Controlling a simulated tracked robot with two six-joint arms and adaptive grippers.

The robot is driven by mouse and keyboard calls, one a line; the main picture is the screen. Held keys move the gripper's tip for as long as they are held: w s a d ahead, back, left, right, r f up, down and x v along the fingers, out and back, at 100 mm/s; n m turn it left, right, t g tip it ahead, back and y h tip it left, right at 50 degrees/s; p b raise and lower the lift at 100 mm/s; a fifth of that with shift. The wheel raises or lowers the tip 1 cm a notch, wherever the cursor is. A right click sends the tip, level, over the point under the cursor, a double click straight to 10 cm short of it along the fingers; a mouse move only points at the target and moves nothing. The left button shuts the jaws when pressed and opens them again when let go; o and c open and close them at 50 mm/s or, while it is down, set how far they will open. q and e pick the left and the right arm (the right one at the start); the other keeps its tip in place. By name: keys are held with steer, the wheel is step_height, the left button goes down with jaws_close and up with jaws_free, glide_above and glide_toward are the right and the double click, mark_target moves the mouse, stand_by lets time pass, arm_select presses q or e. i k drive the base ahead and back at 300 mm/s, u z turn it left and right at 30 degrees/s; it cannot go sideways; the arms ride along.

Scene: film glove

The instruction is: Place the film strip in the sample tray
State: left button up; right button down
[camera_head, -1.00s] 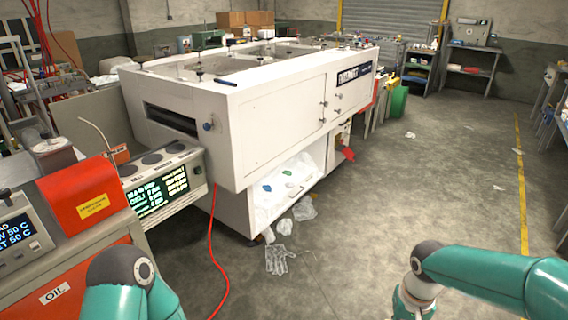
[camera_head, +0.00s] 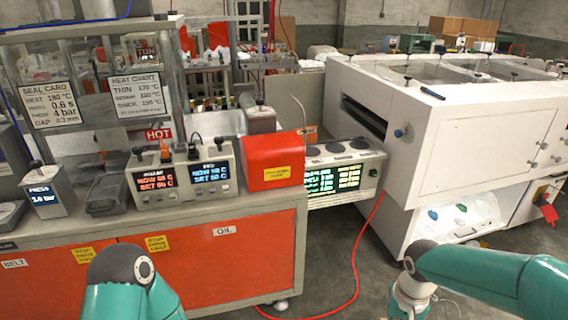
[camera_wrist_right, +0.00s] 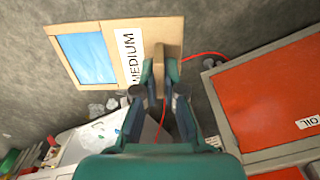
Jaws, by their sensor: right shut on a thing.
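In the right wrist view my right gripper (camera_wrist_right: 161,88) is shut on the upright tan grip of a flat tan board (camera_wrist_right: 172,33). The board carries a white label reading MEDIUM and a blue pane (camera_wrist_right: 84,58), and is held above the concrete floor. I cannot tell whether the blue pane is the film strip. I cannot make out a sample tray for certain; a dark grey shallow holder (camera_head: 106,194) stands on the bench in the head view. My left gripper is out of view; only part of that arm shows.
The bench with red doors (camera_head: 225,262) bears a press unit (camera_head: 47,190), a temperature controller (camera_head: 184,180) and a red housing (camera_head: 275,161). A white machine (camera_head: 484,155) stands at the right. A red hose (camera_head: 355,268) runs along the floor between them.

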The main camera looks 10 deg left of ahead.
mark_target(105, 187)
steer(key=z, duration=0.5)
steer(key=i, duration=0.15)
steer(key=u, duration=1.7)
